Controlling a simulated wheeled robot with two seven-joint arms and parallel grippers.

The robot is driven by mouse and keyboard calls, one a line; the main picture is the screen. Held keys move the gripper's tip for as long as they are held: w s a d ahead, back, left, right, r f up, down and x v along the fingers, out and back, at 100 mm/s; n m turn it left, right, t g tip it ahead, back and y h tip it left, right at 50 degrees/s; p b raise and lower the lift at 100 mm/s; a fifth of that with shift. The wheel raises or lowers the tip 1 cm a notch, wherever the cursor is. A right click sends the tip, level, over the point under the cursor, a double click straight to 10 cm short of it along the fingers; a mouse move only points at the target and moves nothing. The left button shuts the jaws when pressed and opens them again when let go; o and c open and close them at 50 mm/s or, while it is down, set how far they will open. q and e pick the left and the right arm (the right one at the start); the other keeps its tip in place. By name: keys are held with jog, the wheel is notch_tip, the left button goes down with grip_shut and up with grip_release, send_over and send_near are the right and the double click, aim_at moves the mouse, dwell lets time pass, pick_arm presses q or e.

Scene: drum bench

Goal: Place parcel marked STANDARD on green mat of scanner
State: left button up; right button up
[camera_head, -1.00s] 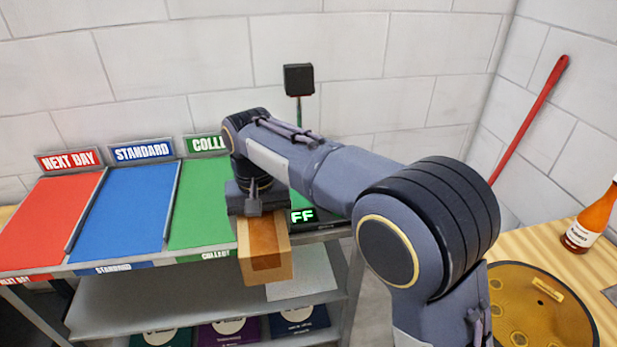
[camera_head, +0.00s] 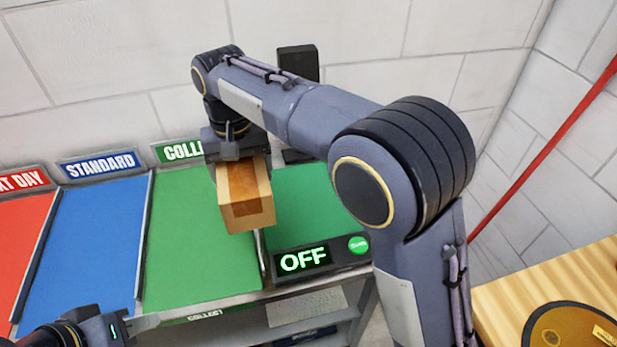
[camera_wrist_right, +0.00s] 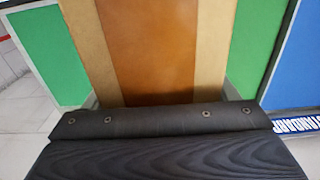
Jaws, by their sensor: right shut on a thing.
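A tan cardboard parcel (camera_head: 247,214) with a brown tape band hangs from my right gripper (camera_head: 234,155), which is shut on it. The parcel is over the border between the green COLLECT lane and the scanner's green mat (camera_head: 318,205). It fills the middle of the right wrist view (camera_wrist_right: 150,50); no marking on it is readable. My right arm hides part of the mat's far side. My left gripper (camera_head: 140,322) is at the lower left, partly cut off; its opening is unclear.
The green COLLECT lane (camera_head: 190,255), blue STANDARD lane (camera_head: 90,235) and red NEXT DAY lane (camera_head: 18,225) lie to the left, all bare. A black scanner head (camera_head: 298,63) stands behind the mat. A wooden table (camera_head: 570,270) is at right.

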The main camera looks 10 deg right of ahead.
jog(key=w+d+f, duration=0.1)
jog(key=d+f, duration=0.1)
jog(key=d, duration=0.2)
jog(key=w+d+f+p, duration=0.1)
jog(key=w+d+f, duration=0.1)
jog(key=d+f, duration=0.1)
jog(key=w+d+f, duration=0.1)
jog(key=d+f, duration=0.2)
jog(key=d, duration=0.1)
jog(key=shift+w+d, duration=0.3)
jog(key=shift+d, duration=0.05)
jog(key=shift+w+d+f, duration=0.15)
jog(key=shift+d+f, duration=0.4)
jog(key=shift+f, duration=0.1)
jog(key=shift+w+d+f+p, duration=0.15)
jog(key=shift+f+p, duration=0.15)
jog(key=shift+f, duration=1.45)
jog(key=shift+f, duration=0.1)
jog(key=o, duration=1.6)
jog(key=shift+f, duration=0.1)
